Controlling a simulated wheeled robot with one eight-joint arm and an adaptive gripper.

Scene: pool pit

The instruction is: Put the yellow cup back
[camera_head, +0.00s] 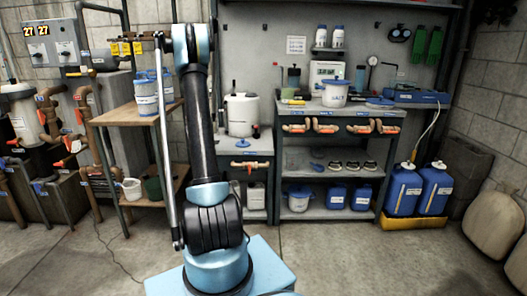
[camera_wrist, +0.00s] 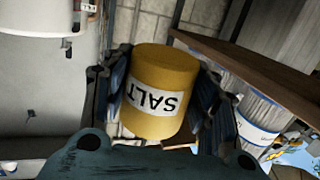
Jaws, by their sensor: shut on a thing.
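The yellow cup (camera_wrist: 166,72) has a white label reading SALT, which appears upside down in the wrist view. My gripper (camera_wrist: 160,98) is shut on it, with one dark finger on each side of the cup. The cup is held against a background of block wall and shelving. In the head view my arm rises in front of the shelves; neither the gripper nor the yellow cup can be made out there. Whether the cup holds anything cannot be told.
A wooden shelf (camera_head: 137,113) with white tubs (camera_head: 146,100) stands left of my arm. A grey workbench (camera_head: 352,112) with a tub and a blue lid stands right. Blue canisters (camera_head: 404,190) stand beside it. A shelf edge (camera_wrist: 250,68) is close in the wrist view.

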